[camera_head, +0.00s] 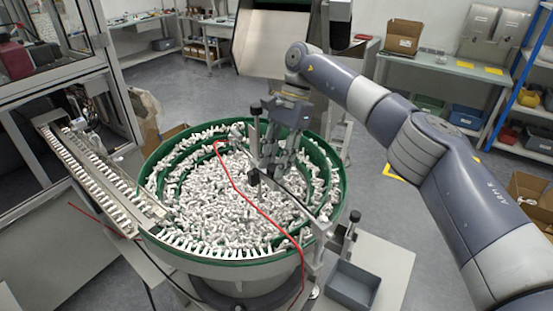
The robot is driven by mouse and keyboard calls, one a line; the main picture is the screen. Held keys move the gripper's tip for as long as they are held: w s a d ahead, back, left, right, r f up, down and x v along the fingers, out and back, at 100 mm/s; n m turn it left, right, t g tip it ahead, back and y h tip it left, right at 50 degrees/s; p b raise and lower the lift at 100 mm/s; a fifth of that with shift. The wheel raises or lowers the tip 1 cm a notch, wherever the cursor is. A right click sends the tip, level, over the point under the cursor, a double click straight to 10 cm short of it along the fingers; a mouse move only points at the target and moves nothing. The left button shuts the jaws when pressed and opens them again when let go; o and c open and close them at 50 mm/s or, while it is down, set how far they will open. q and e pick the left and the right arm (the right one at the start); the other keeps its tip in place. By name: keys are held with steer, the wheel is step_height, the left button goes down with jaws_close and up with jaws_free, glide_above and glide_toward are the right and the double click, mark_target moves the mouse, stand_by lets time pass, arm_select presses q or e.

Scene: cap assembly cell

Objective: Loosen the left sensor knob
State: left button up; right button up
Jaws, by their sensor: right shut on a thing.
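My right gripper (272,165) points down over the bowl feeder from its arm at the right. It is shut on a small dark part at the left sensor mount, which I take to be the left sensor knob; the fingers mostly hide it. Dark parts of the sensor mount (255,109) show just left of the gripper. A second post with a black knob (355,216) stands outside the bowl at its right front. My left gripper is not in view.
The green-rimmed bowl feeder (161,243) is full of white caps. A red cable (236,182) crosses it. A feed track (95,167) leads off to the left. A grey bin (352,285) stands at the front right. Shelves and benches stand at the back.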

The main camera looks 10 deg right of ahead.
steer(key=shift+w+r, duration=0.1)
steer(key=shift+r, duration=0.05)
steer(key=o, duration=1.1)
steer(key=shift+c, duration=0.2)
steer(key=v, duration=0.7)
steer(key=shift+r, duration=0.2)
